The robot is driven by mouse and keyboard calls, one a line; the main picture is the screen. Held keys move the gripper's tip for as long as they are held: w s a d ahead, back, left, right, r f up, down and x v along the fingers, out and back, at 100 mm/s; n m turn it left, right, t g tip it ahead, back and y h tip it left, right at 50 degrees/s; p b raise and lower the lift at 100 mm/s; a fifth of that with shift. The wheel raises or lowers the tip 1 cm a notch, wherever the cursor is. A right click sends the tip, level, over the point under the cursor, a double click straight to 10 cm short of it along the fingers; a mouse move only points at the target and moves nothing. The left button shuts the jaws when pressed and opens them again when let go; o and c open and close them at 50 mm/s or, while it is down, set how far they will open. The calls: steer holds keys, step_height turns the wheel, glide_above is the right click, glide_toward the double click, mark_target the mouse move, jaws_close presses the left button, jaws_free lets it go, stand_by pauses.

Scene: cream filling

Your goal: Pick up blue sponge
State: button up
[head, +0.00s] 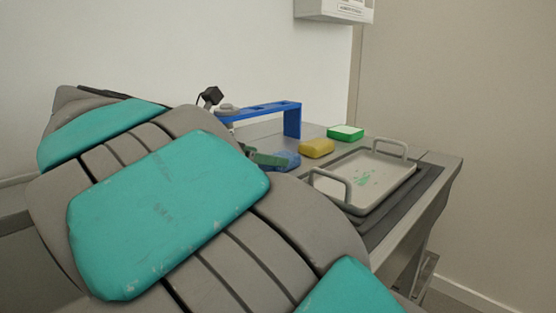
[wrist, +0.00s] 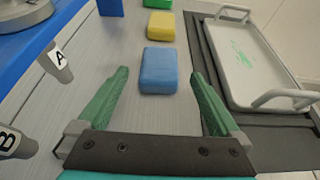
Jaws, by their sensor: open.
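The blue sponge (wrist: 159,71) lies on the grey table in the wrist view, ahead of my gripper and roughly centred between its fingers. My gripper (wrist: 159,80) has two green fingers spread wide and holds nothing. In the head view the blue sponge (head: 287,160) is partly hidden behind my gripper (head: 264,158) and arm, with a green finger close beside it. I cannot tell from these views how high the fingers are above the table.
A yellow sponge (head: 317,148) and a green-and-white sponge (head: 346,133) lie beyond. A metal tray (head: 398,187) with handles and green marks sits on a dark mat to the right. A blue rack (head: 263,109) stands at the back; labelled nozzles (wrist: 57,62) hang at left.

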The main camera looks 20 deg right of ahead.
steer(key=p+x, duration=0.1)
steer(key=x, duration=0.4)
steer(key=shift+r, duration=0.1)
steer(key=c, duration=1.3)
steer(key=shift+a, duration=0.1)
step_height(320, 180, up, 10)
steer(key=shift+r+b, duration=0.1)
steer(key=shift+b, duration=0.45)
